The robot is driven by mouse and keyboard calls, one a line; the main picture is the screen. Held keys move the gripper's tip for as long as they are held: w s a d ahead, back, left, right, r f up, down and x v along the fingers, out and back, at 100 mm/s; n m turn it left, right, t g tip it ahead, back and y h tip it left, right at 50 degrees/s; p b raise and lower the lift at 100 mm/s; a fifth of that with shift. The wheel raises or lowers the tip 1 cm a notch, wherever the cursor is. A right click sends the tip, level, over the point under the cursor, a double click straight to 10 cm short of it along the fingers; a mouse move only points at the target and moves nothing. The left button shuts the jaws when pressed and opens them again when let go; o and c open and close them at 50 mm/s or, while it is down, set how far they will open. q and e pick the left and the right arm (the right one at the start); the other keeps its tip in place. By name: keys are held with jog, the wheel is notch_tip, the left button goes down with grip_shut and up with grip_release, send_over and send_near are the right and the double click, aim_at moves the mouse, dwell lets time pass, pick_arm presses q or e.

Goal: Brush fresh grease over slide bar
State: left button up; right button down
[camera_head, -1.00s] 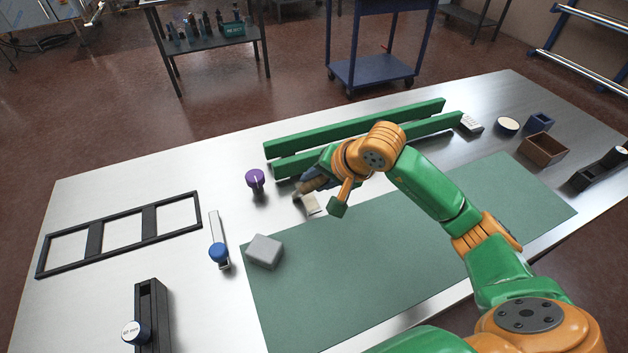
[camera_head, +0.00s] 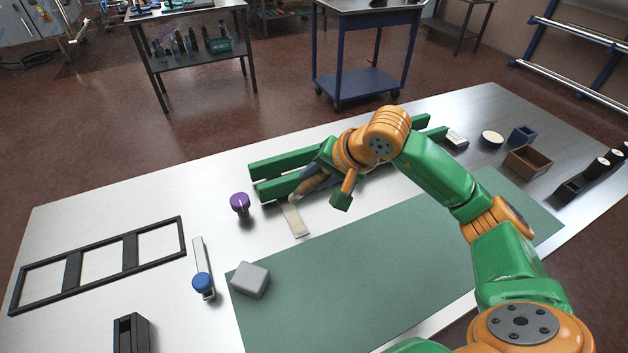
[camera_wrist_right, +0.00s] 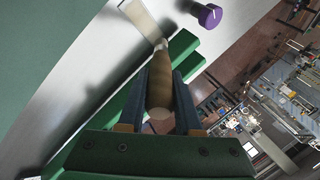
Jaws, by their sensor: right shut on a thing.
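My right gripper (camera_wrist_right: 158,98) is shut on a brown tapered wooden handle (camera_wrist_right: 159,82), which also shows in the head view (camera_head: 309,184). A flat pale strip (camera_wrist_right: 143,18) extends at an angle from the handle's far end; I cannot tell whether it is joined to the handle or lies beneath. It also shows in the head view (camera_head: 295,221), by the near green bar's left end. Two long parallel green bars (camera_head: 285,164) lie beyond and beneath the right gripper, partly hidden by my arm. Which part is the slide bar is unclear. The left gripper is out of view.
A purple knob (camera_head: 240,203) stands left of the strip. A grey block (camera_head: 250,279) sits at the green mat's (camera_head: 340,290) left edge. A blue-knobbed metal piece (camera_head: 203,268) and black frame (camera_head: 75,270) lie farther left. A brown box (camera_head: 527,161) stands right.

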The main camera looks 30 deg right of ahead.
jog(key=r, duration=0.1)
jog(key=r+p, duration=0.1)
jog(key=shift+d+r, duration=0.35)
jog(key=shift+r+p, duration=0.3)
jog(key=shift+p, duration=0.1)
jog(key=shift+a+r, duration=0.2)
jog(key=shift+d, duration=0.1)
